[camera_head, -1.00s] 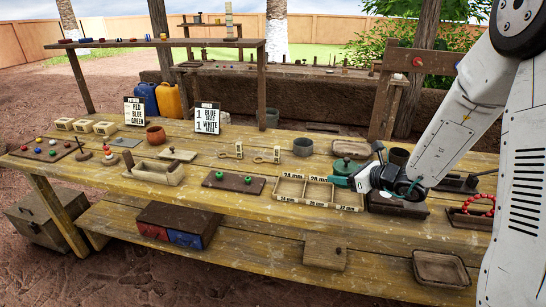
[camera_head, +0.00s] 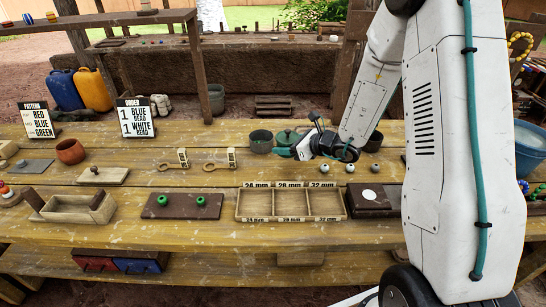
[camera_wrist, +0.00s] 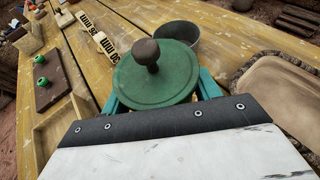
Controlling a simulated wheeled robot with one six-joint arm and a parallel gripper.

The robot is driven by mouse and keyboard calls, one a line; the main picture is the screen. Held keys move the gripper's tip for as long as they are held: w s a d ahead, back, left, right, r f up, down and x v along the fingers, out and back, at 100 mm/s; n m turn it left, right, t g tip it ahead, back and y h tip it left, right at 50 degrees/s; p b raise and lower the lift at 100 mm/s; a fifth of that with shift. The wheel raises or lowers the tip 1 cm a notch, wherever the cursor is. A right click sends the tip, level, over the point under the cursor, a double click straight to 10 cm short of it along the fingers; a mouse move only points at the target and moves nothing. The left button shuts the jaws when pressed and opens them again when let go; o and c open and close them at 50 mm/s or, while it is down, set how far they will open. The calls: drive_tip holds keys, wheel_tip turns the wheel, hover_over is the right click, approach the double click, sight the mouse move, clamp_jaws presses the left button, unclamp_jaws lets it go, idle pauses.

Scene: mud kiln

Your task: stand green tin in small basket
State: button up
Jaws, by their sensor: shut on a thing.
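The green tin (camera_head: 286,138), round with a brown knob on its lid, is at the back of the bench in the head view. It also shows in the wrist view (camera_wrist: 158,75), upright or nearly so. My gripper (camera_head: 303,146) is shut on it, with teal fingers at its two sides in the wrist view. I cannot tell whether the tin touches the bench. I cannot make out the small basket for certain. A brown tray-like thing with a rounded rim (camera_wrist: 262,75) lies to the right in the wrist view.
A grey pot (camera_head: 260,142) stands close to the tin's left. A divided wooden tray (camera_head: 291,216) and a board with two green beads (camera_head: 182,212) lie nearer the front. Several pale balls sit in front of my gripper. My arm hides the bench's right part.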

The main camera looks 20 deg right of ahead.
sight(286, 165)
drive_tip(key=shift+f, duration=2.65)
drive_tip(key=shift+f, duration=0.15)
drive_tip(key=o, duration=1)
drive_tip(key=shift+c, duration=0.2)
